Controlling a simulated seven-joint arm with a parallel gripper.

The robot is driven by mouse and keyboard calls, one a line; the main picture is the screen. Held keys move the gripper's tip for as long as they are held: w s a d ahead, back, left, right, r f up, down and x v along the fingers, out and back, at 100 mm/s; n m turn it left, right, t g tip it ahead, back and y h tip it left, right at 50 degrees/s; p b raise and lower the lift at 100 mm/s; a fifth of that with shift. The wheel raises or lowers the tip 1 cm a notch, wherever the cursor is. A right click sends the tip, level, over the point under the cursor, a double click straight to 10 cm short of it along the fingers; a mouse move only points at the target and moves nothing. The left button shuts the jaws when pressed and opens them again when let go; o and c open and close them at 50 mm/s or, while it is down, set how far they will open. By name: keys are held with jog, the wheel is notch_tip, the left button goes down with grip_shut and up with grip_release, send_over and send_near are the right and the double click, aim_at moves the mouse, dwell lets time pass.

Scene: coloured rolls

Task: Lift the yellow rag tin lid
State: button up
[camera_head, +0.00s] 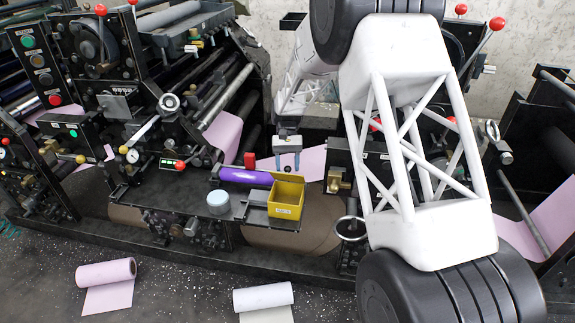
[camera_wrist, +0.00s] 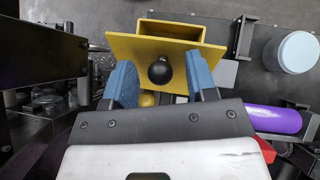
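The yellow rag tin (camera_head: 285,211) stands near the right end of the dark shelf, its labelled front towards the head camera. In the wrist view its open box (camera_wrist: 188,30) shows beyond the yellow lid (camera_wrist: 125,48). The lid appears raised at the tin's back side, its black knob (camera_wrist: 160,71) facing the wrist camera. My gripper (camera_head: 287,165) is just behind and above the tin. In the wrist view its blue fingers (camera_wrist: 160,82) are apart, one on each side of the knob, with visible gaps. Whether a fingertip touches the lid plate cannot be told.
A purple roll (camera_head: 243,175) lies left of the tin, near a red block (camera_head: 251,159). A pale blue round tin (camera_head: 218,201) stands at the shelf's front. Press machinery crowds both sides. Pink (camera_head: 106,272) and white rolls (camera_head: 262,298) lie on the floor.

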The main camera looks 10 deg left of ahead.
jog(key=v, duration=0.8)
dwell(0.4)
jog(key=shift+c, duration=0.3)
